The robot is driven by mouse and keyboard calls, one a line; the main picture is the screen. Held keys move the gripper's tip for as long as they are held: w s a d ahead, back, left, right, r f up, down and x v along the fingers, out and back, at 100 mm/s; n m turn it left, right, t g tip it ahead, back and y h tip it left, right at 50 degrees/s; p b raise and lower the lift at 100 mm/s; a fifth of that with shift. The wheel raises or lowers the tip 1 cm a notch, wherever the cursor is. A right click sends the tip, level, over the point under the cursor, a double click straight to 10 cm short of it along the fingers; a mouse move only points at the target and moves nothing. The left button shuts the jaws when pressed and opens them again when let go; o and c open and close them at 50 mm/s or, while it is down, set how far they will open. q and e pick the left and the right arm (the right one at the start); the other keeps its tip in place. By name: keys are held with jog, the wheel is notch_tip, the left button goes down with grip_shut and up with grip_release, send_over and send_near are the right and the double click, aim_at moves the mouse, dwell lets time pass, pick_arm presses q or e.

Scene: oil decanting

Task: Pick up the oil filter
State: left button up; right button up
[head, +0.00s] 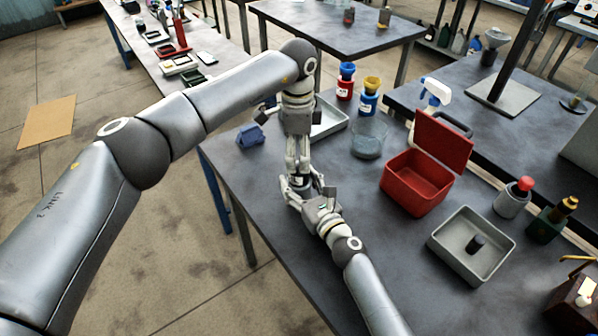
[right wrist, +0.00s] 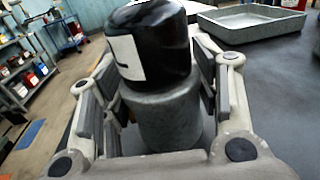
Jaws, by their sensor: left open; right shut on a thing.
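The oil filter, a cylinder with a black upper part, white label and grey lower part (right wrist: 160,115), stands between the fingers of my right gripper (right wrist: 155,90). My right gripper is shut on the grey part. In the head view my right gripper (head: 303,194) is over the near part of the table, and the filter is mostly hidden there. My left gripper (head: 298,164) points down from above, open, close over the right one. Whether it touches the filter cannot be told. A small dark cylinder (head: 475,242) stands in a grey tray (head: 444,248) at the right.
An open red box (head: 408,187) stands right of my grippers. A clear bowl (head: 367,142), another grey tray (head: 330,122), a blue block (head: 250,134) and red and blue containers (head: 345,85) stand behind. A red-capped bottle (head: 513,199) is at the right. The table front is clear.

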aim_at(299, 173)
pick_arm(q)
jog(key=f, duration=0.5)
jog(key=shift+d+f, duration=0.15)
jog(key=shift+d, duration=0.15)
jog(key=c, duration=1.1)
